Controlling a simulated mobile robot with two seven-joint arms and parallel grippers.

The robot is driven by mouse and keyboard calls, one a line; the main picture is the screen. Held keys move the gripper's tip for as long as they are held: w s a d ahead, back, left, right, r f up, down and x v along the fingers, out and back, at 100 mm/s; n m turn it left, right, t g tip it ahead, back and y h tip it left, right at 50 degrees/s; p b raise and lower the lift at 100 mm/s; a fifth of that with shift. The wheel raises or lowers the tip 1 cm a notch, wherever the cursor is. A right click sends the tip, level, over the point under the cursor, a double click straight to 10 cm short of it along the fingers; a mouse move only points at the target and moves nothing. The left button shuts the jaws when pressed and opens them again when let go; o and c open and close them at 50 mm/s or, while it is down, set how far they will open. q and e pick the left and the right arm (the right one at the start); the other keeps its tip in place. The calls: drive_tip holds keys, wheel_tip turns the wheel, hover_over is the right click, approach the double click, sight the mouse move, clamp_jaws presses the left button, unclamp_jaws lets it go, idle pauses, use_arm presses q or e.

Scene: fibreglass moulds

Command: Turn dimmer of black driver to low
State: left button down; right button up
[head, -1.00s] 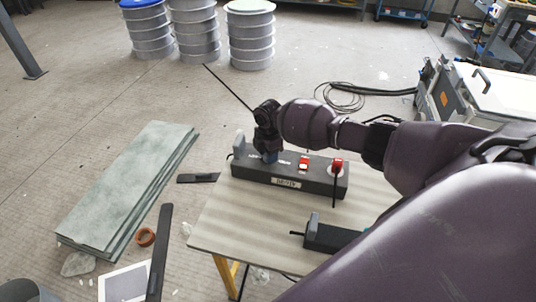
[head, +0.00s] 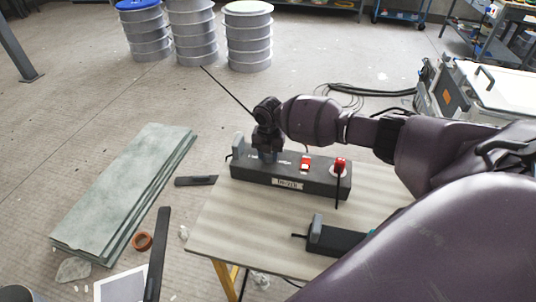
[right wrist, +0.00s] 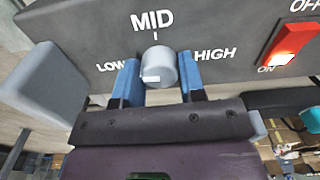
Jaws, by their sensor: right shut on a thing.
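The black driver (head: 312,184) is a long dark box on the table, with a grey end block and a white label. Its dimmer is a grey round knob (right wrist: 159,66) with a white mark, in the right wrist view. The mark points left, toward the LOW lettering (right wrist: 111,65); MID is above and HIGH to the right. My right gripper (head: 266,158) is at the driver's left part. Its blue fingers (right wrist: 158,82) are shut on the knob, one on each side. The knob is hidden in the head view. My left gripper is not in view.
A smaller black box (head: 335,238) lies nearer on the table (head: 228,227). Grey-green sheets (head: 120,190) lie on the floor at left.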

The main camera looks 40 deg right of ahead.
drive_tip(key=shift+n, duration=0.3)
idle(0.4)
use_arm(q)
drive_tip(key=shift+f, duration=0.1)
use_arm(e)
drive_tip(key=o, duration=0.9)
drive_tip(key=shift+o, duration=0.2)
drive_tip(key=shift+r, duration=0.1)
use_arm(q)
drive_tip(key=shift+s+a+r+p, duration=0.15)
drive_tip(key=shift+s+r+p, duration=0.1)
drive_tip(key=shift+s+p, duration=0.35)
use_arm(e)
wheel_tip(320, 180, up, 11)
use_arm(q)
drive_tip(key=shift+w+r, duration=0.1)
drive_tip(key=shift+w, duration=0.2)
use_arm(e)
drive_tip(key=shift+f, duration=0.2)
